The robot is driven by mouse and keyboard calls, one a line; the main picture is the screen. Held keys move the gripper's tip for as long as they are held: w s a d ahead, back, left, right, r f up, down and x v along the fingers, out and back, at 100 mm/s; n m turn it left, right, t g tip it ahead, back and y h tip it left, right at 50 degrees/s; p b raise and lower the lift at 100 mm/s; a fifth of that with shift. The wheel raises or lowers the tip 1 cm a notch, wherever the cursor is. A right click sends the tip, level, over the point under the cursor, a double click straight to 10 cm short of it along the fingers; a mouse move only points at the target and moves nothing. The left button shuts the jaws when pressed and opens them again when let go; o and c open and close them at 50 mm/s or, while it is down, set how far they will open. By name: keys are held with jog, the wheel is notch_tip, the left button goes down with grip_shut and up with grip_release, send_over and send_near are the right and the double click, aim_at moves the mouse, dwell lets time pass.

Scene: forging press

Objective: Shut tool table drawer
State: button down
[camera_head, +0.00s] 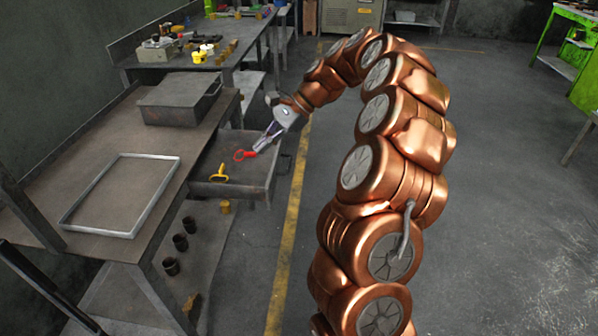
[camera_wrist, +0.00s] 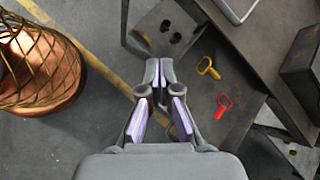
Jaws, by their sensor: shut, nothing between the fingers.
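The tool table (camera_head: 130,115) stands on the left in the head view. Its grey metal drawer (camera_head: 254,175) is pulled out to the right, over the floor. A red ring-ended tool (camera_head: 243,155) and a yellow tool (camera_head: 219,175) lie in the drawer; both show in the wrist view, red (camera_wrist: 223,106) and yellow (camera_wrist: 208,68). My gripper (camera_head: 260,146) is shut and empty. In the head view it overlaps the drawer's far part; whether it touches cannot be told. In the wrist view its fingertips (camera_wrist: 158,72) are left of the drawer.
A lidded metal box (camera_head: 180,100) and a light rectangular frame (camera_head: 122,195) are on the tabletop. Dark cups (camera_head: 180,242) stand on the shelf below. Another cluttered bench (camera_head: 200,55) is behind.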

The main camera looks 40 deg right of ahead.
jog(key=d+f+m+t+h+b, duration=0.15)
jog(key=d+f+m, duration=0.45)
jog(key=d, duration=0.6)
jog(key=d+f+m+t+b, duration=0.2)
jog(key=d+f+m+t, duration=0.15)
jog(key=d+f, duration=0.65)
jog(key=w+a+f+g+p, duration=0.1)
jog(key=w+a+f, duration=0.2)
jog(key=w+a, duration=0.3)
jog(key=shift+w+a+f, duration=0.15)
jog(key=shift+w+f, duration=0.2)
jog(key=shift+w, duration=0.35)
jog(key=shift+m, duration=0.25)
